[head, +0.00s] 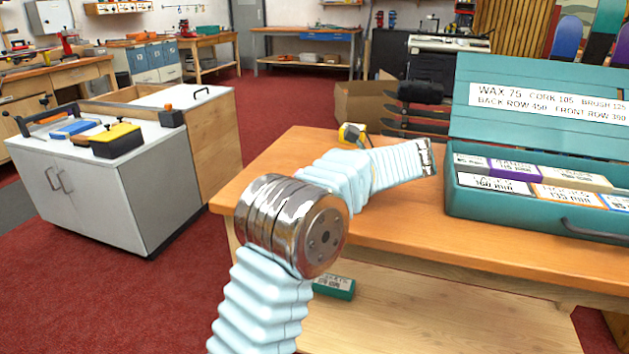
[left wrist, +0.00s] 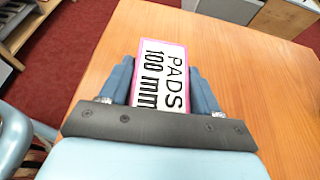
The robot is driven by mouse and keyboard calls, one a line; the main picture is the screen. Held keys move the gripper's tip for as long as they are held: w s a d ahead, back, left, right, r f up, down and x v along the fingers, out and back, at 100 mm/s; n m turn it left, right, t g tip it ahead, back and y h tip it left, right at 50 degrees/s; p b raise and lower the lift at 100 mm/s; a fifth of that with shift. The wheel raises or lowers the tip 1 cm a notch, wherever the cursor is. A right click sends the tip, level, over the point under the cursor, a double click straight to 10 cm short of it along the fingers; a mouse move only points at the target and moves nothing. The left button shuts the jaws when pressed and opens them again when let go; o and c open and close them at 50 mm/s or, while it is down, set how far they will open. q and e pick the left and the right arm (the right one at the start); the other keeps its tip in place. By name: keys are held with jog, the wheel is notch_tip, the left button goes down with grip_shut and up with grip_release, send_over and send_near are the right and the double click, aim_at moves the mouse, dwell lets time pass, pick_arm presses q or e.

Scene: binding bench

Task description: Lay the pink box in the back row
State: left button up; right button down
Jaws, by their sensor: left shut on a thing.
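The pink box (left wrist: 163,58) shows in the left wrist view, with a white label reading PADS 100 mm. My left gripper (left wrist: 161,70) is shut on it, with one finger along each side. It is over the wooden table top; I cannot tell whether it touches the wood. In the head view my arm hides the box and fingers. The open teal case (head: 505,213) stands on the table at the right. Its back row holds several labelled boxes, including a purple one (head: 513,170) and a beige one (head: 572,178). My right gripper is not in view.
The teal lid (head: 545,75) stands up behind the case with a printed length list. The front row holds a 160 mm box (head: 494,186), an orange-edged box and a blue-edged box. A yellow tape measure (head: 352,134) lies near the table's back edge. A green box (head: 335,287) lies on the shelf below.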

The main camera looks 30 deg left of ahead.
pick_arm(q)
jog(key=o, duration=1.1)
jog(key=shift+f, duration=0.1)
jog(key=shift+o, duration=0.2)
jog(key=v, duration=1.3)
jog(key=shift+w+d+f, duration=0.1)
jog(key=shift+d, duration=0.5)
